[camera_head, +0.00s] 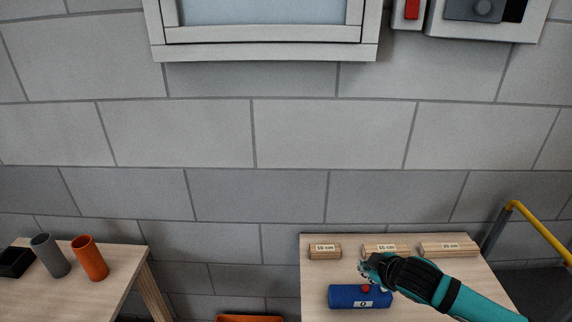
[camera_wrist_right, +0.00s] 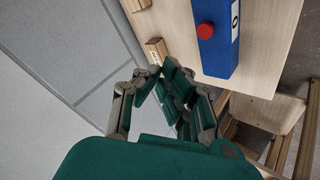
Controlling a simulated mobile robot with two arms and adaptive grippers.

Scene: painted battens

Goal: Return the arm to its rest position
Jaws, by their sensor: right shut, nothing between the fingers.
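My right gripper (camera_head: 372,268) is shut and empty, reaching in from the lower right above the right table (camera_head: 315,270). In the right wrist view its fingers (camera_wrist_right: 160,72) are drawn together with nothing between them. In the head view it is just above and behind a blue box (camera_head: 345,296) with a red button and a white label reading 0. The blue box also shows in the right wrist view (camera_wrist_right: 214,52). My left gripper is in neither view.
Wooden battens with length labels lie along the back of the right table: a short one (camera_head: 325,252), a middle one (camera_head: 385,250) and a long one (camera_head: 448,250). A left table holds a grey cup (camera_head: 50,256), an orange cup (camera_head: 90,258) and a black box (camera_head: 15,262). A yellow rail (camera_head: 540,233) stands right.

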